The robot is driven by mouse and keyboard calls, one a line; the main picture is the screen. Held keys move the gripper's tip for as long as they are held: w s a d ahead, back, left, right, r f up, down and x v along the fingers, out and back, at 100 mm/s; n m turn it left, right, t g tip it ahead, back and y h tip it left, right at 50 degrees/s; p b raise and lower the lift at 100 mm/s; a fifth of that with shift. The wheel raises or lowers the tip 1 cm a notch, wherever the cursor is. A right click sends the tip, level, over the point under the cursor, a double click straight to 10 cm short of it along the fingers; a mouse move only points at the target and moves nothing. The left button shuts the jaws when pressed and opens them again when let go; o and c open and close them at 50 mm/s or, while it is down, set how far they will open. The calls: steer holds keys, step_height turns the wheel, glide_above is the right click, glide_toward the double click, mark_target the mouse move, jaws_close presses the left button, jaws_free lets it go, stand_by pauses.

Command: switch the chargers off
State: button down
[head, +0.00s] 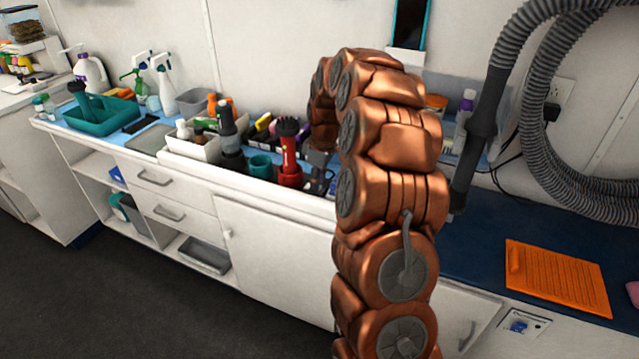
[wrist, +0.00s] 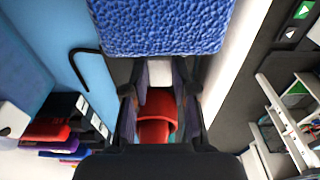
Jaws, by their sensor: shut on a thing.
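My gripper (head: 318,170) is low over the counter, partly hidden behind my arm in the head view. In the wrist view, my gripper (wrist: 160,90) is shut on a blue textured block (wrist: 160,27), which sits across the fingertips. A red rounded thing (wrist: 155,115) shows between the fingers, partly hidden by them. A red and black torch-shaped tool (head: 289,153) stands left of my gripper, and a black one (head: 229,132) stands further left. A small panel with a blue switch (head: 518,326) is on the right counter front. I cannot tell which things are the chargers.
A white bin of small items (head: 182,152), a teal caddy (head: 103,122) and spray bottles (head: 163,78) crowd the left counter. An orange ridged mat (head: 560,278) lies on the dark blue right surface. A grey hose (head: 535,130) hangs before a wall outlet (head: 562,90). The floor is clear.

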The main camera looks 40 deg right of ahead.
steer(key=shift+g+h, duration=0.3)
steer(key=c, duration=0.9)
jaws_free()
steer(key=shift+r, duration=0.2)
steer(key=r, duration=1.1)
steer(key=shift+s+d+r, duration=0.15)
steer(key=shift+s+r, duration=0.1)
steer(key=shift+r, duration=0.1)
